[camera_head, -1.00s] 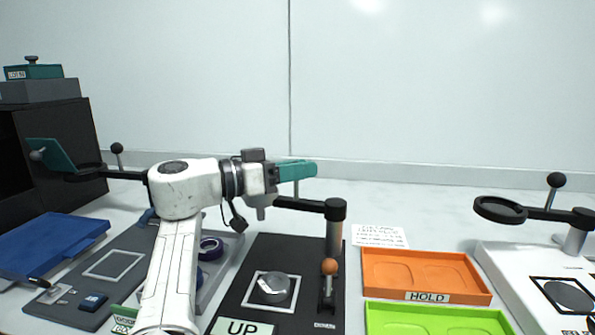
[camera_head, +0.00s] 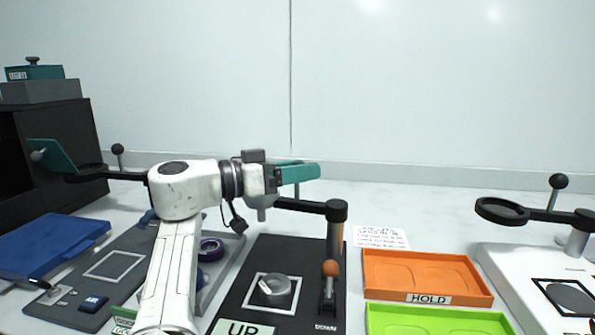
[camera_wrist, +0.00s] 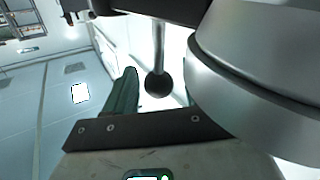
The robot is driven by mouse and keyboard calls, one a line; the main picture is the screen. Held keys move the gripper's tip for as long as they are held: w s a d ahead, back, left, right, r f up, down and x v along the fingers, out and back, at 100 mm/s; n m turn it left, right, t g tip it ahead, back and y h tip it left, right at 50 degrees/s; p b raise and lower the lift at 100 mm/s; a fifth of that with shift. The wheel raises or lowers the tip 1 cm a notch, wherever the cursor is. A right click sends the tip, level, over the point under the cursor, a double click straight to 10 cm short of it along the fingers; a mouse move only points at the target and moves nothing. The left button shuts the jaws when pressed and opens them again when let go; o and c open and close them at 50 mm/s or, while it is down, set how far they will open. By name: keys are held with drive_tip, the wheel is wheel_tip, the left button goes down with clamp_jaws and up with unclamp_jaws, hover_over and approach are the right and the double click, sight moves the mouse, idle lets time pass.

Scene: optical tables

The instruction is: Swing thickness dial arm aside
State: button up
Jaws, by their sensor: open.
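The thickness dial arm seems to be the black arm (camera_head: 300,205) on the post (camera_head: 334,235) of the middle black station. It reaches left from the post top, and its far end is hidden behind my gripper (camera_head: 299,174). A grey stem (camera_head: 261,203) hangs below there; I cannot tell for sure what it belongs to. In the wrist view, a black ball knob (camera_wrist: 158,84) on a thin rod stands between my open green fingers. I cannot tell whether they touch it. A large silver round body (camera_wrist: 255,85) fills the right side, partly covering the right finger.
The station base (camera_head: 300,258) carries a round metal piece (camera_head: 274,290) and an orange-knobbed lever (camera_head: 329,270). An orange tray (camera_head: 480,297) and a green tray (camera_head: 440,322) lie to the right. A magnifier arm (camera_head: 545,215) stands far right, another arm (camera_head: 125,175) left.

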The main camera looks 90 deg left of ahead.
drive_tip(key=p+v, duration=0.1)
drive_tip(key=v, duration=0.9)
drive_tip(key=shift+s+p, duration=0.3)
drive_tip(key=shift+s, duration=0.05)
drive_tip(key=shift+r, duration=0.1)
drive_tip(key=shift+r+p, duration=1.2)
drive_tip(key=shift+r, duration=1.2)
